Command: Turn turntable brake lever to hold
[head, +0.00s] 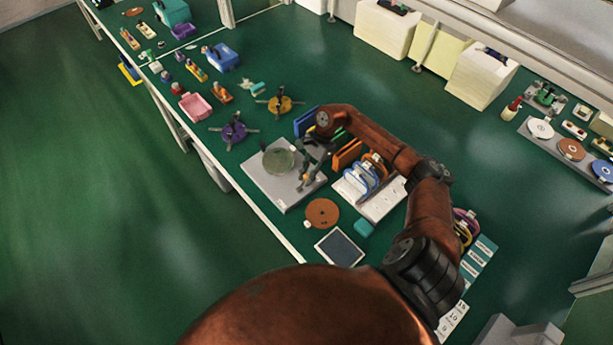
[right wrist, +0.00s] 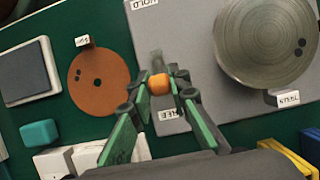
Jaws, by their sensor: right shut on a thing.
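The turntable is a round greenish-grey disc (head: 278,158) on a pale grey base plate (head: 262,182); the disc also fills the upper right of the right wrist view (right wrist: 262,45). The brake lever's orange knob (right wrist: 159,84) stands beside the disc on the plate, nearer the partly hidden FREE label (right wrist: 170,115) than the HOLD label (right wrist: 141,4). My right gripper (right wrist: 160,82) is shut on the orange knob, with a green-padded finger on each side. In the head view my right gripper (head: 306,178) is small at the plate's right side. My left gripper is not in view.
A copper-coloured disc (head: 322,213), a dark framed plate (head: 340,248) and a teal block (head: 363,228) lie near the table's front edge. A rack with blue discs (head: 360,178) stands right of the base plate, under my arm.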

